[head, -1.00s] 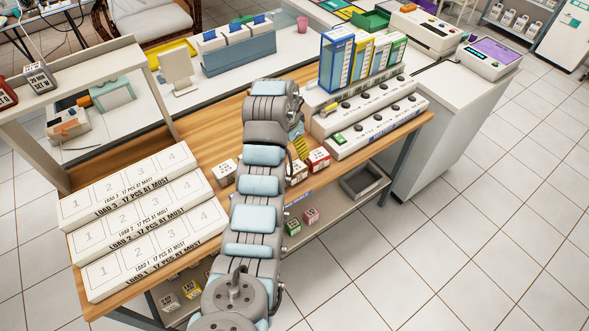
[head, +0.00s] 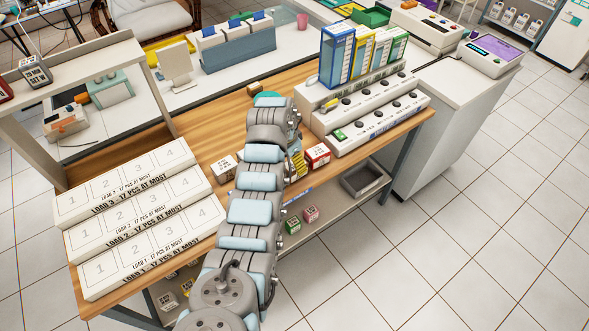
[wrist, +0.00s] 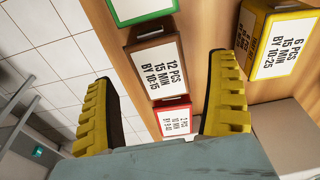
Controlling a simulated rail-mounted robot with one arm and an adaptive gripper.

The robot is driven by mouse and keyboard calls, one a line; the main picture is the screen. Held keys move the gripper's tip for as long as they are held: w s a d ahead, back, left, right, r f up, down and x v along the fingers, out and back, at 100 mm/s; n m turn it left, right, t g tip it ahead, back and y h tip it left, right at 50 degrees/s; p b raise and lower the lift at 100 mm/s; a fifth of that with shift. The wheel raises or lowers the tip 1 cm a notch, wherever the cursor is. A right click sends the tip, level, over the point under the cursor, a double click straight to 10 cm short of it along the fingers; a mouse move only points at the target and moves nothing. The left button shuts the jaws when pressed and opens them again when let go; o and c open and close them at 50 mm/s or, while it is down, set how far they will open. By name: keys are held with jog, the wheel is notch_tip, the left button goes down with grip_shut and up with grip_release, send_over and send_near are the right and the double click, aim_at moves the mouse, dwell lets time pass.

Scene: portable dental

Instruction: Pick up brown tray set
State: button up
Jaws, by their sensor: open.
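The brown tray set (wrist: 157,67) is a brown box with a white label reading "12 PCS 15 MIN BY 10:15". In the head view my arm hides most of the gripper, and I cannot clearly pick out the brown box there.
In the wrist view a green box (wrist: 138,8) and a red box (wrist: 175,118) flank the brown one closely. A yellow box (wrist: 272,40) stands to the right. White load trays (head: 140,220) fill the table's left; long white units (head: 375,122) stand on the right.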

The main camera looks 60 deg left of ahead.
jog(key=shift+w+f, duration=0.25)
jog(key=shift+f, duration=0.95)
jog(key=shift+w+a+f+b, duration=0.1)
jog(key=shift+w+f+b, duration=0.3)
jog(key=shift+f, duration=0.35)
jog(key=shift+w+f+b, duration=0.15)
jog(key=shift+f+b, duration=0.35)
jog(key=shift+f, duration=0.5)
jog(key=shift+c, duration=0.4)
jog(key=c, duration=1.3)
